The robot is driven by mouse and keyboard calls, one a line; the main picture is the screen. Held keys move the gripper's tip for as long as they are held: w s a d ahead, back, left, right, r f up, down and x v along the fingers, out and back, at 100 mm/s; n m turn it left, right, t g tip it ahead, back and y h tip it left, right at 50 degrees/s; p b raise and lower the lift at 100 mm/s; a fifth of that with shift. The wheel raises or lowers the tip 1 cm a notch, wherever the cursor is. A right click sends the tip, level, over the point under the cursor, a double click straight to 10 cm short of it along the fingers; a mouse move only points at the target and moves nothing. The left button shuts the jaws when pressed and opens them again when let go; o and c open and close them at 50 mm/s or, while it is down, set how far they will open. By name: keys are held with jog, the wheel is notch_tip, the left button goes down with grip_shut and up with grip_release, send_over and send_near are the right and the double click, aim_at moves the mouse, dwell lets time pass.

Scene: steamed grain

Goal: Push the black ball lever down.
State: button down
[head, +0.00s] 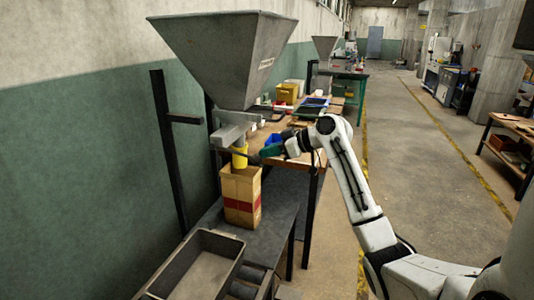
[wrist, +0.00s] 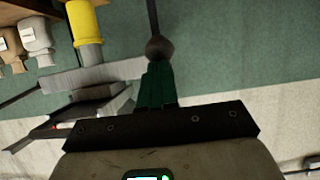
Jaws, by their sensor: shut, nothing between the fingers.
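The black ball (wrist: 159,48) of the lever shows in the wrist view, with a thin dark rod running from it to the top edge. My gripper (wrist: 157,72) is shut and empty, its green fingers side by side with their tips right at the ball. I cannot tell whether they touch it. In the head view my gripper (head: 265,152) is beside the yellow spout (head: 240,157), under the grey hopper (head: 222,55). The ball cannot be made out there. The yellow spout also shows in the wrist view (wrist: 84,22).
An open paper bag (head: 241,196) with a red band stands under the spout on a dark bench. An empty grey metal tray (head: 200,268) is at the front. The aisle floor on the right is free.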

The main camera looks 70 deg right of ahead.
notch_tip(320, 180, down, 10)
jog(key=w+t+b, duration=0.2)
jog(key=t+b, duration=0.4)
jog(key=b, duration=1)
jog(key=shift+w+f, duration=0.15)
jog(key=shift+w+a+t+y+b, duration=0.2)
jog(key=shift+t+y+b, duration=0.1)
jog(key=shift+y+b, duration=0.1)
